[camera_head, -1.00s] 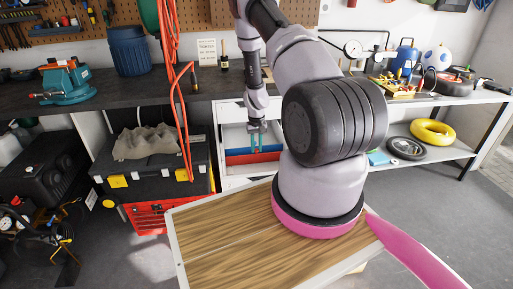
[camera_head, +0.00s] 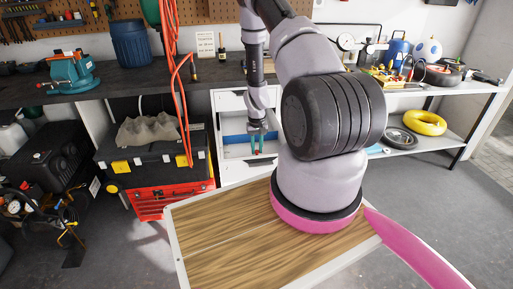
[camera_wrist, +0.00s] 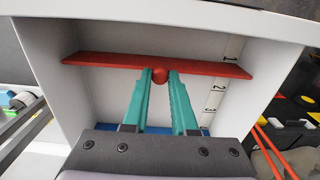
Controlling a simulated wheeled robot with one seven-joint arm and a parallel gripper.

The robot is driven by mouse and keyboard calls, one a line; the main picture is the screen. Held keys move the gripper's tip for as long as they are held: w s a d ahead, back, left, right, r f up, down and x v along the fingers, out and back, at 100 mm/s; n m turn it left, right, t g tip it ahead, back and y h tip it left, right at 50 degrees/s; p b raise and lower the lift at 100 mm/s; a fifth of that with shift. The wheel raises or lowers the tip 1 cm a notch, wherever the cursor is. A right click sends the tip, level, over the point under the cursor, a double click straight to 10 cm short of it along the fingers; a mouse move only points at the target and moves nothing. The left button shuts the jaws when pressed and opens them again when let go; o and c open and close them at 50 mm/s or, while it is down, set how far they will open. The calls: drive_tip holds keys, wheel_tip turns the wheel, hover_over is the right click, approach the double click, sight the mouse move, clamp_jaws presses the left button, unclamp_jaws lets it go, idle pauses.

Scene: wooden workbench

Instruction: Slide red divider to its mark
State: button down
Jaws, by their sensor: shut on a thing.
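In the wrist view, the red divider (camera_wrist: 110,61) spans the white drawer (camera_wrist: 45,80) from side to side near its top wall. A round red knob (camera_wrist: 160,75) stands at its middle. My gripper (camera_wrist: 160,80) has its teal fingers closed on the knob. Numbers 1, 2 and 3 (camera_wrist: 221,87) run down the drawer's right wall; the divider's right end lies between 1 and 2. A blue divider (camera_wrist: 205,131) is mostly hidden behind my gripper. In the head view, my gripper (camera_head: 257,143) reaches into the drawer, the blue divider (camera_head: 235,139) shows, and the red one is hidden.
A black toolbox (camera_head: 150,165) on a red base (camera_head: 170,197) stands left of the drawer. The dark workbench top (camera_head: 60,97) runs above it. A shelf with a yellow ring (camera_head: 425,123) is at the right. Grey floor is open at the right.

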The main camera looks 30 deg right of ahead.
drive_tip(key=c, duration=0.7)
unclamp_jaws()
wheel_tip(320, 180, up, 11)
